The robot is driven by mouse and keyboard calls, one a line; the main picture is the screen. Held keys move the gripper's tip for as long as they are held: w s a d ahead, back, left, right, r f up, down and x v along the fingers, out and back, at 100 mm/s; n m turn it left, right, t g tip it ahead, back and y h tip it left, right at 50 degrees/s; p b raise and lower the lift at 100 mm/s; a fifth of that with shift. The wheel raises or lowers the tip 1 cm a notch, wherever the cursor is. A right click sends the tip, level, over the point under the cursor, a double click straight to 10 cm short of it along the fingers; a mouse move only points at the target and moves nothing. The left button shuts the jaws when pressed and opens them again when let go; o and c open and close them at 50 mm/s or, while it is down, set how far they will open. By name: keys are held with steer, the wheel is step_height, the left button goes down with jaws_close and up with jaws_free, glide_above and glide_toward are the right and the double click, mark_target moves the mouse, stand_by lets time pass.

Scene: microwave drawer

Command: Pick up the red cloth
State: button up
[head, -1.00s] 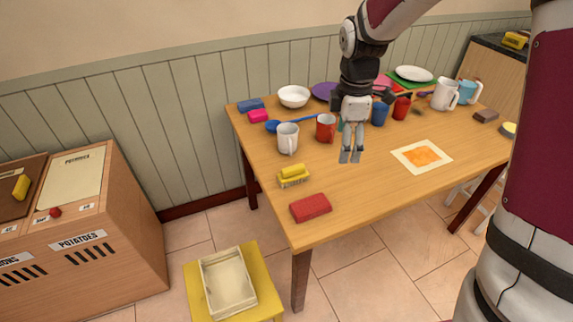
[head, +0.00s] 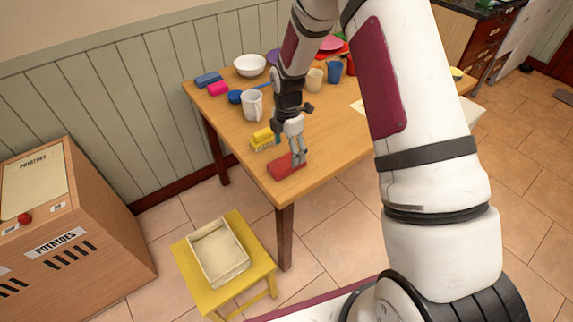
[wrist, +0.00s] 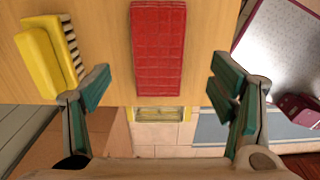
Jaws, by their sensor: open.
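The red cloth (head: 286,167) is a folded red block with a grid texture, lying flat near the front corner of the wooden table (head: 345,150). In the wrist view the cloth (wrist: 158,48) lies ahead, between the lines of the two fingers. My gripper (head: 298,159) is open, with its fingertips at or just above the right part of the cloth in the head view. In the wrist view my gripper (wrist: 160,82) shows its green finger pads wide apart, one on each side of the cloth, with nothing held. I cannot tell whether they touch it.
A yellow brush (head: 263,139) lies close behind the cloth; it also shows left of it in the wrist view (wrist: 42,62). A white mug (head: 252,105) stands farther back. A yellow stool (head: 257,272) with a cream tray (head: 243,262) stands below the table edge.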

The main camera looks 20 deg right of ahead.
mark_target(287, 162)
steer(key=shift+f+p, duration=0.3)
steer(key=shift+f, duration=2.5)
steer(key=c, duration=1.2)
